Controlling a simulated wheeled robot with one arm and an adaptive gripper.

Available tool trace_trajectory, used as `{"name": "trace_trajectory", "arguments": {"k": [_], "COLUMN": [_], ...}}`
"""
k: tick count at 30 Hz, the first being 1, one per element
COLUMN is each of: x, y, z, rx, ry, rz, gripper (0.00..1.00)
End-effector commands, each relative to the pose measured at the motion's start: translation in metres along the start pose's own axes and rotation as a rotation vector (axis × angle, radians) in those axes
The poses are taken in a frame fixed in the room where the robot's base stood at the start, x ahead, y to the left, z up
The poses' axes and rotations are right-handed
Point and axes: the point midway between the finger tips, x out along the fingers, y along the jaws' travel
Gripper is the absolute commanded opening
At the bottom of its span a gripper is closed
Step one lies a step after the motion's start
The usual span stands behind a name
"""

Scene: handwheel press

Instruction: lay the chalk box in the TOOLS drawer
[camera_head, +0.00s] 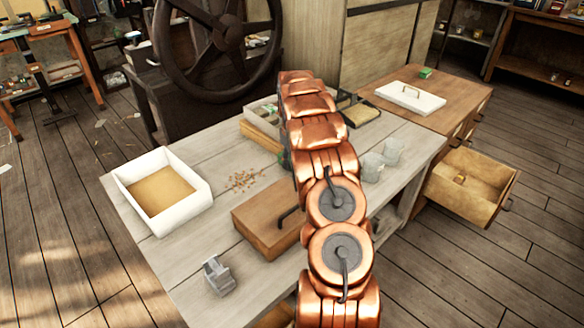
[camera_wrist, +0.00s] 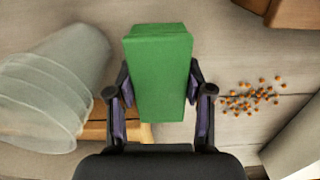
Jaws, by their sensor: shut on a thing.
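A plain green box, which I take for the chalk box (camera_wrist: 158,75), is between the two fingers of my gripper (camera_wrist: 158,92) in the wrist view. The gripper is shut on it, above the plank table. In the head view my arm hides the gripper and the held box. An open wooden drawer (camera_head: 448,190) sticks out of the cabinet at the right, with a small brass-coloured thing (camera_head: 459,179) in it. I cannot read any TOOLS label on it.
A white tray (camera_head: 203,195), a wooden box with a dark handle (camera_head: 262,222) and cloudy cups (camera_head: 372,167) stand on the table (camera_head: 190,262). Loose orange bits (camera_wrist: 250,97) lie there. A large handwheel (camera_head: 226,38) stands behind.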

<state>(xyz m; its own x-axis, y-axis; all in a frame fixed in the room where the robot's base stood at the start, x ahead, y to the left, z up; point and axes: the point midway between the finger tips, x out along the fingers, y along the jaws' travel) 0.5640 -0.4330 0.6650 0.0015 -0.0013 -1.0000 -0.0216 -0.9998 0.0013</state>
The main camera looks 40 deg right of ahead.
Motion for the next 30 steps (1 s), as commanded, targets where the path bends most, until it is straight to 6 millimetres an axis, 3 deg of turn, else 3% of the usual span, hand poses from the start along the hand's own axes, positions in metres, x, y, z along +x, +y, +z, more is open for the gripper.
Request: {"name": "trace_trajectory", "arguments": {"k": [7,19,20,26,30], "x": [0.031,0.035,0.035,0.035,0.035], "y": [-0.001,-0.001,-0.001,-0.001,-0.001], "z": [0.001,0.000,0.000,0.000,0.000], "rx": [0.000,0.000,0.000,0.000,0.000], "ry": [-0.003,-0.001,-0.001,-0.001,-0.001], "rz": [-0.002,-0.002,-0.001,-0.001,-0.001], "gripper": [0.13,0.13,0.54,0.75,0.76]}}
